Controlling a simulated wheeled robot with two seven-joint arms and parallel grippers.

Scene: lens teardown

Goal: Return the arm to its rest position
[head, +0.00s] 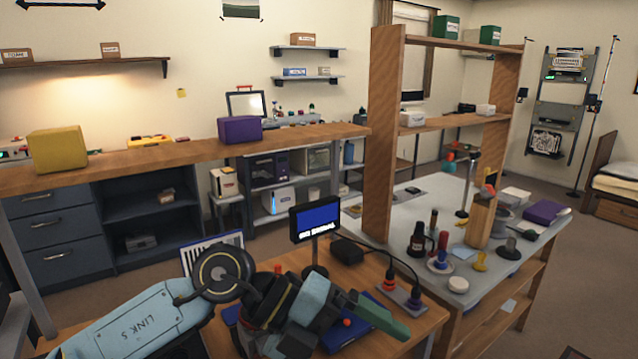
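My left arm (135,318) comes in from the lower left, with its wrist over the wooden desk (405,328) in front. My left gripper (372,316) points right, low over the desk. Its green finger parts overlap in this view, so I cannot tell whether it is open or shut. No held object shows clearly at it. A blue item (338,334) lies partly hidden under and behind the gripper. My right gripper is not in view.
A small monitor (315,217) stands just behind the wrist. A black box (346,251) and a power strip (398,288) with cables lie right of it. A wooden shelf post (383,135) rises beyond, beside a cluttered grey table (398,232).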

